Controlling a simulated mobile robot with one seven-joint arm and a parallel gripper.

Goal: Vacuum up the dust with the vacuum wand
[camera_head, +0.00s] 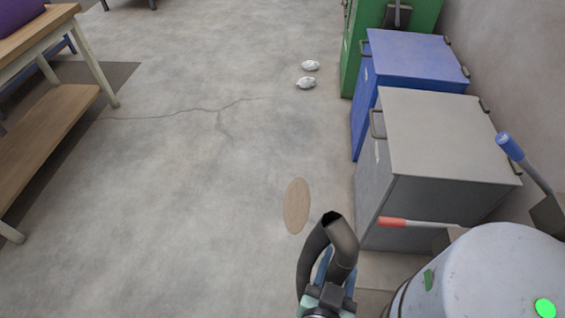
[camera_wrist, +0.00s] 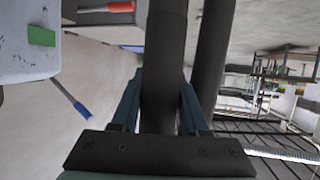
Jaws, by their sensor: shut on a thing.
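The dust is a tan, oval patch (camera_head: 297,206) on the concrete floor, left of the grey bin. The vacuum wand (camera_head: 342,236) is a dark tube with a bent, open end, seen at the bottom centre of the head view. In the wrist view the wand (camera_wrist: 163,60) runs between the two blue fingers of my gripper (camera_wrist: 160,103). My gripper is shut on the wand. In the head view the wand's open end is just right of and nearer than the dust patch, apart from it in the picture. The fingers are mostly hidden behind the wand there.
A pale rounded drum (camera_head: 490,270) with a green light stands at bottom right. Grey (camera_head: 440,135), blue (camera_head: 415,60) and green bins line the right wall. Two small white lumps (camera_head: 308,74) lie on the floor. A workbench (camera_head: 50,110) stands left. The middle floor is clear.

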